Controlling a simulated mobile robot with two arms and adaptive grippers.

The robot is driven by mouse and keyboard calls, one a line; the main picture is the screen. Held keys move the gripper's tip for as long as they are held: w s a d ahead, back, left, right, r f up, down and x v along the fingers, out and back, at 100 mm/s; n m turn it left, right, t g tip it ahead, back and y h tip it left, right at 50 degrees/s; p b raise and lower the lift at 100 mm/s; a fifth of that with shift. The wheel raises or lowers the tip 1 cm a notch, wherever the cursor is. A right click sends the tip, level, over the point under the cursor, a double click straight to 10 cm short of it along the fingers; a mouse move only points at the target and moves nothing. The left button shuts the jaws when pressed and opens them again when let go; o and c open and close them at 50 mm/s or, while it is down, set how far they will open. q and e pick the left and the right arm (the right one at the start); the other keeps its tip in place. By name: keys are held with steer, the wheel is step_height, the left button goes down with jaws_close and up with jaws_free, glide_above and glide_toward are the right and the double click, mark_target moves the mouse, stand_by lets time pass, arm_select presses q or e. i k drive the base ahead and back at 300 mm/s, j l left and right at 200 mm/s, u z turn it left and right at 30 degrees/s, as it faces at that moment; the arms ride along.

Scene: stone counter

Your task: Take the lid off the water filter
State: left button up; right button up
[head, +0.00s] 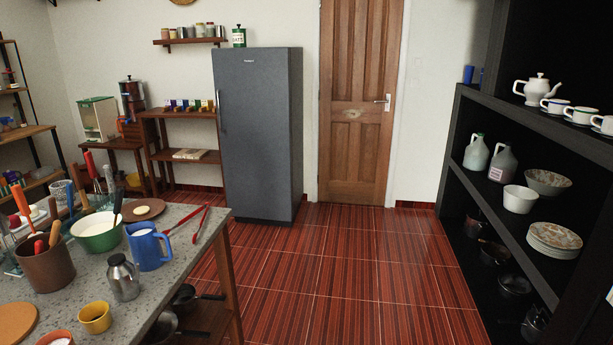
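Neither of my grippers shows in the head view.
The stone counter (184,212) at the left holds a blue pitcher (148,248), a steel jar (123,277) and utensil pots. A grey fridge (262,135) stands behind. Black shelves (455,150) line the right. The red tiled floor (340,265) between is clear.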

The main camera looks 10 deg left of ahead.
mark_target(129, 79)
steer(key=i, duration=2)
steer(key=i+u, duration=0.1)
steer(key=i, duration=0.9)
steer(key=i+l+u, duration=0.1)
steer(key=i, duration=0.85)
steer(key=i+j+u, duration=0.2)
steer(key=u, duration=0.2)
steer(key=i+u, duration=0.8)
steer(key=i+l+u, duration=0.2)
steer(key=u, duration=0.2)
steer(key=i+l+u, duration=0.25)
steer(key=i+u, duration=0.15)
steer(key=i+j+u, duration=0.2)
steer(key=i+u, duration=0.2)
steer(key=i, duration=0.6)
steer(key=i+u, duration=0.4)
steer(key=i, duration=0.55)
steer(key=i+z, duration=0.2)
steer(key=i, duration=0.25)
steer(key=i+z, duration=0.15)
steer(key=i, duration=0.35)
steer(key=i+j+z, duration=0.2)
steer(key=i, duration=0.25)
steer(key=i+j+z, duration=0.2)
steer(key=i, duration=0.25)
